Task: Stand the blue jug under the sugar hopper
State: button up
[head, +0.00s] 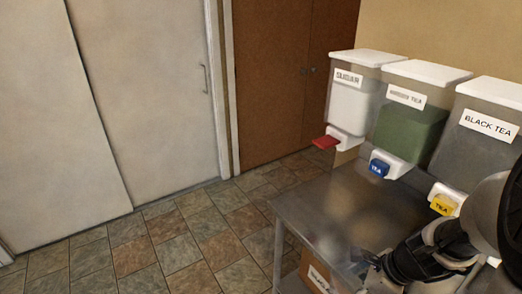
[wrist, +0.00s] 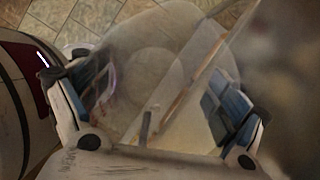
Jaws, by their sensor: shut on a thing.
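The sugar hopper (head: 352,100) is the leftmost of the hoppers at the right, with a white lid, a "SUGAR" label and a red tap (head: 326,142) above the back left end of the metal table. My gripper (head: 380,266) is low at the right, over the table's near part. In the wrist view my gripper (wrist: 155,100) is shut on a clear, see-through vessel (wrist: 160,45) between its two fingers. The vessel looks colourless there, so I cannot tell whether it is the blue jug. No plainly blue jug shows in the head view.
Two more hoppers stand to the right: a green-filled one (head: 408,130) with a blue tap and the black tea hopper (head: 475,145) with a yellow tap. The metal table (head: 310,205) is mostly clear below the red tap. A labelled box (head: 317,278) sits beneath it. Tiled floor (head: 180,245) is open at left.

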jog(key=w+a+f+n+g+h, duration=0.1)
jog(key=w+a+n+g, duration=0.2)
jog(key=n, duration=0.9)
jog(key=w+a+f+n+g+h, duration=0.1)
jog(key=w+a+n+g+h, duration=0.1)
jog(key=n, duration=1)
jog(key=w+a+g, duration=0.1)
jog(key=a+g, duration=0.1)
jog(key=shift+w+a+f+n+h, duration=0.2)
jog(key=shift+a+f+n+h, duration=0.1)
jog(key=shift+a+n, duration=0.1)
jog(key=shift+f, duration=0.1)
